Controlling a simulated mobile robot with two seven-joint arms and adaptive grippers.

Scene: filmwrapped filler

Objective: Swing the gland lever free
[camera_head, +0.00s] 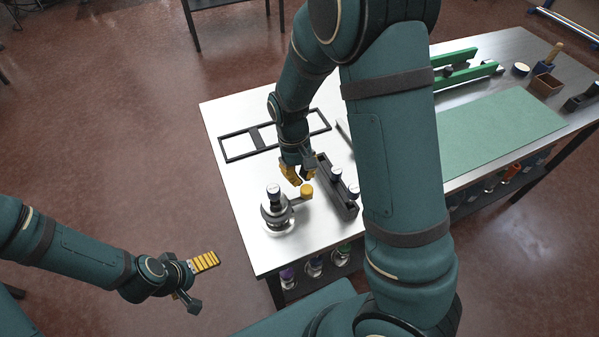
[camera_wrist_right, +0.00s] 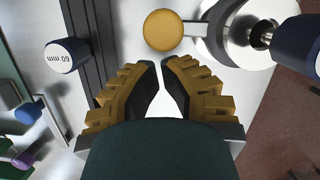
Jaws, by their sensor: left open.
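The gland lever ends in a round yellow knob (camera_head: 306,190) and joins a metal gland fitting (camera_head: 277,217) with a dark-capped top at the bench's front left. In the right wrist view the knob (camera_wrist_right: 163,30) lies just beyond the fingertips, with a short grey arm running right to the fitting (camera_wrist_right: 243,28). My right gripper (camera_head: 298,177) points down beside the knob. In its wrist view the fingers (camera_wrist_right: 160,62) are a little apart, with nothing between them. My left gripper (camera_head: 199,280) is open and empty, off the bench's left side.
A dark slotted block (camera_head: 335,190) with capped plugs stands right of the lever. A black frame (camera_head: 240,146) lies behind. A green mat (camera_head: 500,130) and green rails (camera_head: 465,75) are to the right. Coloured bottles (camera_head: 314,266) stand below the benchtop (camera_head: 225,120).

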